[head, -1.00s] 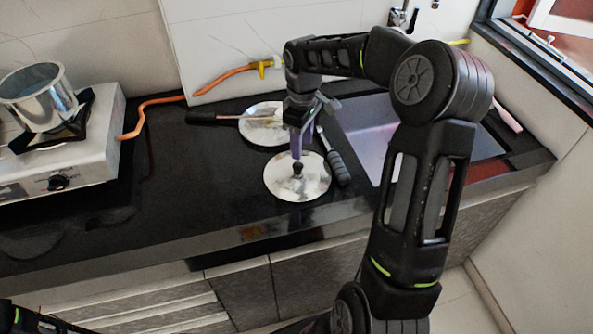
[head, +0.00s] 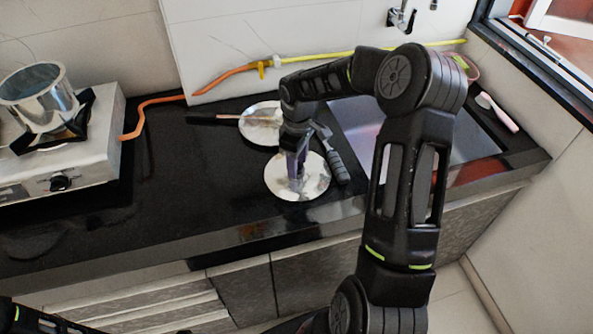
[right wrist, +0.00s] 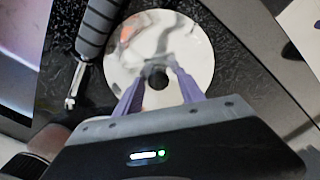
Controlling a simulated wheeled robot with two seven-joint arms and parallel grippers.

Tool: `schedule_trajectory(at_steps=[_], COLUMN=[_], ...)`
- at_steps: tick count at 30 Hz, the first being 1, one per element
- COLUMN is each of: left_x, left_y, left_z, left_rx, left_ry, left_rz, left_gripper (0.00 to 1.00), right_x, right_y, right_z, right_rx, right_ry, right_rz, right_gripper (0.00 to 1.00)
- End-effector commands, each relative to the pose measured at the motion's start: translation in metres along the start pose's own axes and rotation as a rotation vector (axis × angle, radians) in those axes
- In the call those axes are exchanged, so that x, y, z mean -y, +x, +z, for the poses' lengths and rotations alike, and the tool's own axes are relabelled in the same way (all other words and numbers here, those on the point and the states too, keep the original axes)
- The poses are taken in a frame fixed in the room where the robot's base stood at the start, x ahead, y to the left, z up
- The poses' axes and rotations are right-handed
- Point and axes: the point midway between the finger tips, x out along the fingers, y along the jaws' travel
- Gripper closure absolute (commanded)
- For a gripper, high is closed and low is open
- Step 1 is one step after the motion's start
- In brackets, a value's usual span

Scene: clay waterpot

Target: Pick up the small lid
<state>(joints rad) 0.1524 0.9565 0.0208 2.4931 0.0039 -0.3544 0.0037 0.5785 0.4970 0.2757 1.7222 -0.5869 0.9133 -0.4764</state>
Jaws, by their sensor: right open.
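A round shiny silver lid (head: 316,178) lies flat on the black counter. Its dark knob is hidden behind my gripper in the head view but shows in the right wrist view (right wrist: 155,77). My right gripper (head: 296,177) points down over this lid from above. In the right wrist view, its purple fingers (right wrist: 157,75) are open and stand either side of the knob, with the lid's silver disc (right wrist: 190,40) beyond. I cannot tell whether the fingers touch the knob. My left gripper is out of view.
Another silver disc (head: 257,128) lies behind the lid, with a dark-handled tool (head: 208,118) across it. A grey-handled tool (head: 339,168) lies close right of the lid. The sink (head: 362,122) is further right. A stove (head: 98,140) with a metal pot (head: 40,95) stands left. The left-middle counter is clear.

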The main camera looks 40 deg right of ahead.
Motion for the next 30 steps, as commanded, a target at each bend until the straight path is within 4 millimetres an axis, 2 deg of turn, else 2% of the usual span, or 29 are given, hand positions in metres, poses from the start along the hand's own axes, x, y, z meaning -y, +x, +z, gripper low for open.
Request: schedule_trajectory(at_steps=[19,30], left_x=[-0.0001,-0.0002], left_y=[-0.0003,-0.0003], left_z=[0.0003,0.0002], left_rx=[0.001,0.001], left_ry=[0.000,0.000], left_rz=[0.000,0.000], left_gripper=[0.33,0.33], right_x=[-0.0004,-0.0004], right_y=[0.0042,0.0041], right_z=[0.0003,0.0003], right_rx=[-0.001,-0.001], right_ry=[0.001,0.001], right_rz=[0.001,0.001], right_gripper=[0.54,0.83])
